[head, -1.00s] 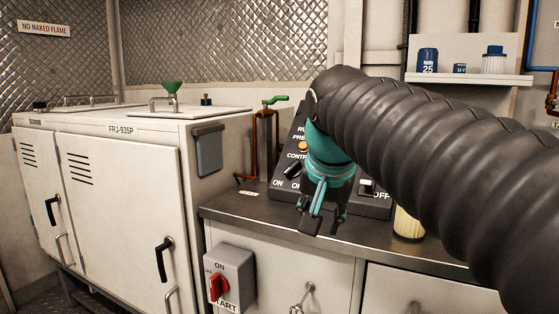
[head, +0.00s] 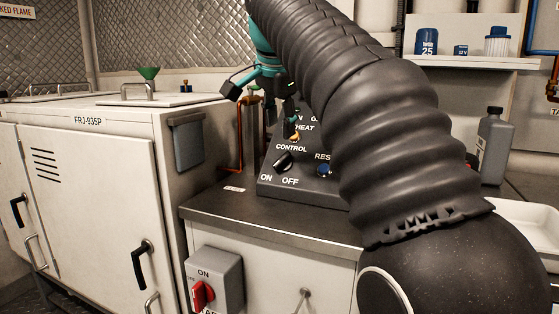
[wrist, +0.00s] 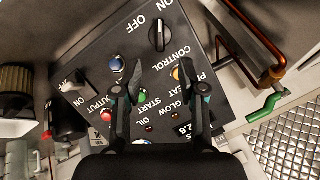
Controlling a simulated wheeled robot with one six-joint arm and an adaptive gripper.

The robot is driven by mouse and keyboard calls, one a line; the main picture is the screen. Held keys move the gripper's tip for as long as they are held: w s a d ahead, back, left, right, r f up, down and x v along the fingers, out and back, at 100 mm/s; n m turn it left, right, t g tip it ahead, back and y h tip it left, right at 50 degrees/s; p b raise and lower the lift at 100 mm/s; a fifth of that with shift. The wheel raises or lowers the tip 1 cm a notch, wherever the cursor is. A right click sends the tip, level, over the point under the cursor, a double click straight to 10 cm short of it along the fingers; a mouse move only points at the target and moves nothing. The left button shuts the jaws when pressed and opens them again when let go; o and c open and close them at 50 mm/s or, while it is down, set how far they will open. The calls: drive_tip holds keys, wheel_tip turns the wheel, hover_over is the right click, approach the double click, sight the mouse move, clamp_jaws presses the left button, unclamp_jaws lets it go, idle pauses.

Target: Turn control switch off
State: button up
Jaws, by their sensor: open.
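The control switch (head: 283,162) is a black knob on the sloped dark grey control panel (head: 312,186), under the word CONTROL. Its grip slants from lower left, near ON, to upper right; OFF is printed below it. The switch also shows in the wrist view (wrist: 159,36), near the top, just beyond and between my fingertips. My gripper (head: 260,102) is open and empty, with its fingers spread above the panel's upper left part. In the wrist view its two fingers (wrist: 160,64) reach over the panel. The gripper appears apart from the switch.
A blue RESET button (head: 324,170) sits right of the switch. Copper pipes (head: 240,140) and a green valve handle (wrist: 266,107) stand beside the panel. A red rotary switch (head: 203,295) is on the cabinet front. A grey bottle (head: 494,146) stands at right.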

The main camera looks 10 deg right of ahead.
sight(282, 159)
drive_tip(key=b+x, duration=0.2)
drive_tip(key=x, duration=0.8)
drive_tip(key=shift+w+f, duration=0.1)
drive_tip(key=shift+f, duration=0.15)
clamp_jaws()
